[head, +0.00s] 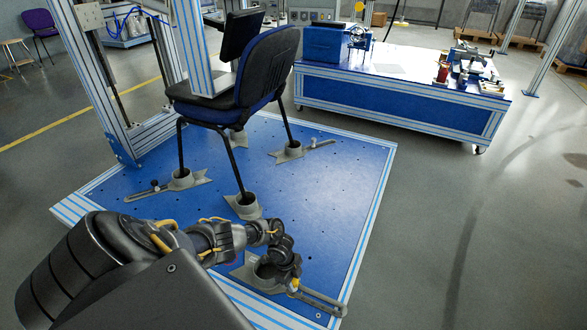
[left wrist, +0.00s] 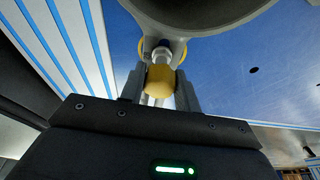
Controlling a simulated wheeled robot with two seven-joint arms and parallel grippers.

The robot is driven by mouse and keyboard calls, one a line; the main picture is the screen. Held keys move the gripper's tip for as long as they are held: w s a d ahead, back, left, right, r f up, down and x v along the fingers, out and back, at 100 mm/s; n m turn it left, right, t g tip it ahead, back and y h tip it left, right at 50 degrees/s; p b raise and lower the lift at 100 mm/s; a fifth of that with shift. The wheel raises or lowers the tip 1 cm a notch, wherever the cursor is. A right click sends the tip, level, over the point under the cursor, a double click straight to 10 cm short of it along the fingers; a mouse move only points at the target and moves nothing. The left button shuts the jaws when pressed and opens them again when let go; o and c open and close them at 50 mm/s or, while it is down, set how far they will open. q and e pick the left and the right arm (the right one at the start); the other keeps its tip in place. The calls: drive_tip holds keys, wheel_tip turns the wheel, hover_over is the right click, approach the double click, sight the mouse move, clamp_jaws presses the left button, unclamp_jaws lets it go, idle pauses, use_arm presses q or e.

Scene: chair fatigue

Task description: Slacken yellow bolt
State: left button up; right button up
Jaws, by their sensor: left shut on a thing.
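The yellow bolt (left wrist: 160,80) sits between the two fingers of my left gripper (left wrist: 160,94) in the left wrist view. My left gripper is shut on it. Its metal shank runs up to the grey clamp (left wrist: 196,22). In the head view my left gripper (head: 293,272) is low at the front corner of the blue platform, beside the front grey clamp (head: 263,279). Only a small bit of the yellow bolt (head: 295,284) shows there. The clamp's cup is partly behind the gripper. My right gripper is not in view.
A dark blue chair (head: 267,68) stands on the blue platform (head: 325,190), its legs in grey cups. More clamps with slotted bars (head: 150,192) lie around it. A blue workbench (head: 400,108) with tools is behind. Open floor lies to the right.

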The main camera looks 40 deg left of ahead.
use_arm(q)
drive_tip(key=shift+r+n+p, duration=0.15)
drive_tip(key=shift+n+p, duration=0.35)
drive_tip(key=shift+n, duration=0.3)
drive_tip(key=shift+n+t+p, duration=0.3)
drive_tip(key=shift+n+p, duration=0.25)
drive_tip(key=shift+n, duration=0.05)
